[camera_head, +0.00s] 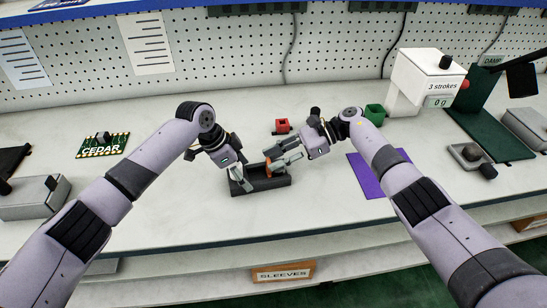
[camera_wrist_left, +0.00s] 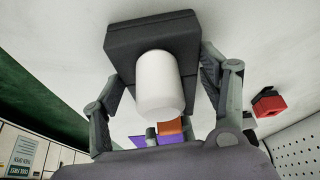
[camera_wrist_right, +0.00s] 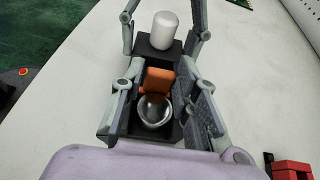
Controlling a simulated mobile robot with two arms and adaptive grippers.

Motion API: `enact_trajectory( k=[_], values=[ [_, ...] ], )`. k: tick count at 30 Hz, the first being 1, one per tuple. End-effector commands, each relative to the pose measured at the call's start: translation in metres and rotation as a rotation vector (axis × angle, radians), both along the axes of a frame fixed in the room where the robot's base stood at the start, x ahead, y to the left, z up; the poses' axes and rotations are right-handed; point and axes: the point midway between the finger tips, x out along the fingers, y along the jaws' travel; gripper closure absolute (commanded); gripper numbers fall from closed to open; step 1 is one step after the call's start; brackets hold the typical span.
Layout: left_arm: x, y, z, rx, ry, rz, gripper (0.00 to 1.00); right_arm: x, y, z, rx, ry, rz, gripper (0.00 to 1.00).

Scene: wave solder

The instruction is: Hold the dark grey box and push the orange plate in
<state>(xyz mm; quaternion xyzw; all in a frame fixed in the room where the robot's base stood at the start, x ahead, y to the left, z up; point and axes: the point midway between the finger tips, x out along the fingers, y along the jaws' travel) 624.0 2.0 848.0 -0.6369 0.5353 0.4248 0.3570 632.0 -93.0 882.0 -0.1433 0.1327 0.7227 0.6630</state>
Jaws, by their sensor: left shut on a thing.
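The dark grey box (camera_head: 272,184) stands on the bench, with a white cylinder (camera_wrist_left: 158,84) at one end and a round metal piece (camera_wrist_right: 153,111) at the other. My left gripper (camera_head: 240,179) is shut on the box at the white cylinder's end, one finger on each side. The orange plate (camera_wrist_right: 158,80) is upright in the box between the cylinder and the metal piece; it also shows in the left wrist view (camera_wrist_left: 169,127). My right gripper (camera_head: 277,160) is above the other end, fingers apart on both sides of the plate. Its lower edge is hidden.
A green CEDAR board (camera_head: 103,146) lies left. The bench in front of the box is clear.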

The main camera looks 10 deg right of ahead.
Motion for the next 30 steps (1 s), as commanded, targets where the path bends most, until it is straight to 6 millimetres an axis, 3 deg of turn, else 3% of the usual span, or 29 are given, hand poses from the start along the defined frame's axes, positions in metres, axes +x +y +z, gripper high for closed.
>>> enact_trajectory(
  k=[1,8,19,23,30],
  values=[
    [0.000,0.006,-0.007,0.012,0.005,0.012,0.79,-0.001,0.000,-0.001,0.000,0.002,0.003,0.69],
    [0.000,0.005,-0.006,0.012,0.005,0.009,0.79,0.000,0.001,-0.001,0.000,-0.001,0.001,0.54],
    [0.000,0.004,-0.006,0.011,0.005,0.005,0.79,0.001,-0.003,0.001,-0.001,-0.004,-0.001,0.53],
    [0.000,0.004,-0.005,0.010,0.005,0.005,0.79,0.002,-0.020,0.007,-0.003,-0.004,-0.004,0.53],
    [0.000,0.004,-0.005,0.009,0.005,0.005,0.79,0.006,-0.068,0.029,-0.002,-0.004,-0.005,0.53]
  ],
)
